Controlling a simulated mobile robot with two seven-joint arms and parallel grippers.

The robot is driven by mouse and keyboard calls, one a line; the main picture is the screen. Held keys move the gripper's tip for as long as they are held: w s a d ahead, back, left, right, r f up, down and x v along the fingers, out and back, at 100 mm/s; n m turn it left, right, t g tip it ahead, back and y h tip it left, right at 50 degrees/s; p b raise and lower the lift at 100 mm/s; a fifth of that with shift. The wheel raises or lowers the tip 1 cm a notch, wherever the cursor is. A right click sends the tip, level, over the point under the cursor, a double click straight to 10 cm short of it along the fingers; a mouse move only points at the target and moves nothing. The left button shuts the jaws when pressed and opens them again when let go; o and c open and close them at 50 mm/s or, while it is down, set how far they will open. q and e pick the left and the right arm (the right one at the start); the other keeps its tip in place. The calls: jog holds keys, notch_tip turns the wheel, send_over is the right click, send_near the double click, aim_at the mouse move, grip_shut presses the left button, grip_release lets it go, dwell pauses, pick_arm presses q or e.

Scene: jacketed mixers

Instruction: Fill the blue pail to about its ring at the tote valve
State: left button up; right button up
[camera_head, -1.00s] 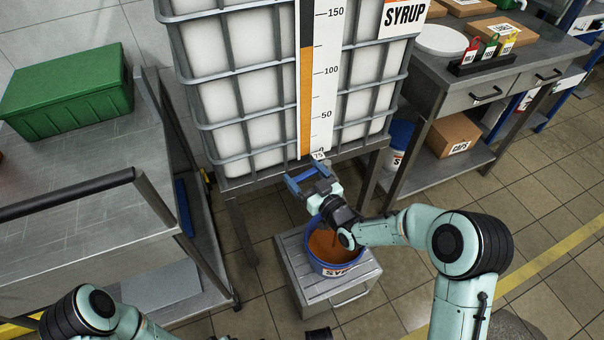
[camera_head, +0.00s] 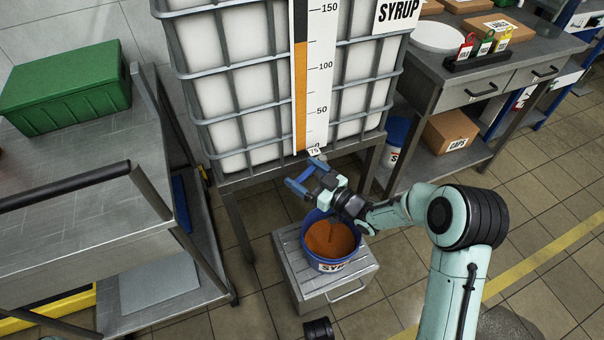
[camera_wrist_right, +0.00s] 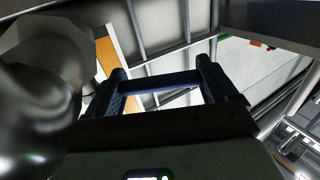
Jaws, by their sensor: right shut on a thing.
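The blue pail (camera_head: 312,257) stands upright on a grey slatted stand (camera_head: 286,248) below the front of the syrup tote (camera_head: 247,87). Amber-brown syrup (camera_head: 322,240) fills much of its inside, with a darker thin streak in the middle that may be a falling stream. I cannot make out the ring. My right gripper (camera_head: 307,176) is at the tote's lower front, above the pail. It is shut on a blue bar, apparently the valve handle (camera_wrist_right: 160,82), which spans between its fingers in the wrist view. The valve outlet is hidden behind my wrist. My left gripper is out of view.
The tote's gauge (camera_head: 300,100) shows an orange column, with a small "75" tag (camera_head: 313,152) at its foot. A steel bench with a green box (camera_head: 65,85) is at left. A workbench (camera_head: 460,90) is at right. Floor is clear right of the stand.

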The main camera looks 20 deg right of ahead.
jog(key=o, duration=1.3)
jog(key=shift+s+d, duration=0.1)
jog(key=p+v, duration=0.1)
jog(key=v, duration=0.4)
jog(key=shift+s+d+r, duration=0.1)
jog(key=shift+s+d, duration=0.05)
jog(key=shift+s, duration=0.2)
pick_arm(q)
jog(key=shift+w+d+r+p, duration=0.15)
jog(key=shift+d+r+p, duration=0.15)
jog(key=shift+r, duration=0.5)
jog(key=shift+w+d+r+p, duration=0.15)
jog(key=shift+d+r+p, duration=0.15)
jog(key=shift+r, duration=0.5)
pick_arm(e)
send_near(308, 176)
jog(key=shift+v, duration=1.2)
